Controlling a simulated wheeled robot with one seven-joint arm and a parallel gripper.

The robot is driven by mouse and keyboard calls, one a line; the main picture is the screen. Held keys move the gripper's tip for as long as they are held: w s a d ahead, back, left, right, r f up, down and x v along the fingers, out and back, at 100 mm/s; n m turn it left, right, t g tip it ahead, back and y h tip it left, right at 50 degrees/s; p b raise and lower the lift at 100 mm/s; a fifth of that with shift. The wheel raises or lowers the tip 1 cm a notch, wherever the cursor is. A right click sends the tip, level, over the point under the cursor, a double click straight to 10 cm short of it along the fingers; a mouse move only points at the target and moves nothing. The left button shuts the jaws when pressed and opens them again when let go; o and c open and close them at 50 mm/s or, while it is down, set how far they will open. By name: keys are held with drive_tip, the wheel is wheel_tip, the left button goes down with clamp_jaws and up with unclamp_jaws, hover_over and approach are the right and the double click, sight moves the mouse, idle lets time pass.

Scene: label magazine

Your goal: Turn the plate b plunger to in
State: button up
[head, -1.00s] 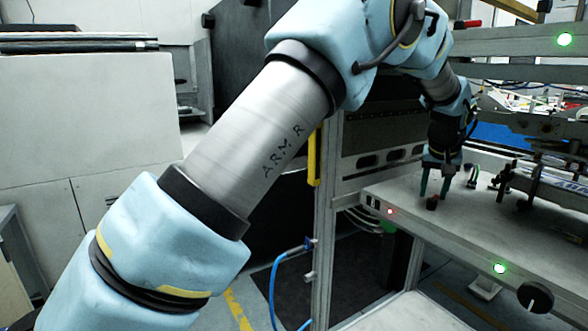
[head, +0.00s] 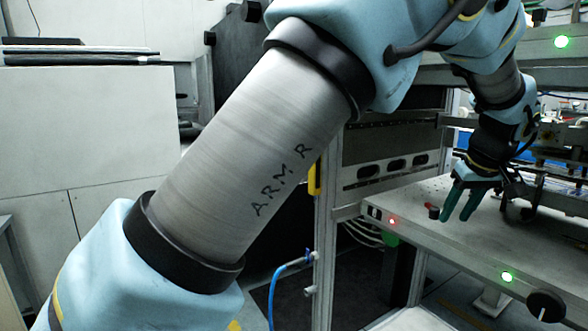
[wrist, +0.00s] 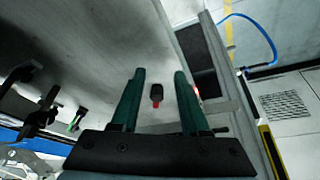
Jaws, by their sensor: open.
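A small black knob with a red part (head: 433,212) stands on the grey table top, near its left end. A second small plunger-like part with a green end (wrist: 77,120) shows left of my fingers in the wrist view. No label is readable, so I cannot tell which is plate b's. My gripper (head: 457,214) has two green fingers, apart and empty, just right of the black and red knob in the head view. The wrist view also shows the open gripper (wrist: 159,72).
Dark clamp-like parts (wrist: 38,120) stand on the table left of my fingers in the wrist view. The table top (head: 420,235) is bare in front. A red lamp (head: 392,221), a green lamp (head: 507,277) and a round black knob (head: 545,305) sit along its front edge.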

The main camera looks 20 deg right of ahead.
drive_tip(key=shift+s+a+r, duration=0.25)
drive_tip(key=shift+s+a, duration=0.4)
drive_tip(key=shift+s, duration=0.1)
drive_tip(key=w+a+r+p, duration=0.2)
drive_tip(key=w+a+p, duration=0.2)
drive_tip(key=a, duration=0.6)
drive_tip(key=w+a+r+g+p, duration=0.1)
drive_tip(key=w+a+r+p, duration=0.2)
drive_tip(key=a, duration=0.7)
drive_tip(key=w+a+r+n+g+y+p, duration=0.1)
drive_tip(key=w+a+r+p, duration=0.1)
drive_tip(key=w+a+p, duration=0.4)
drive_tip(key=shift+w+a+r, duration=0.3)
drive_tip(key=shift+w+a, duration=1.65)
drive_tip(key=shift+w, duration=0.05)
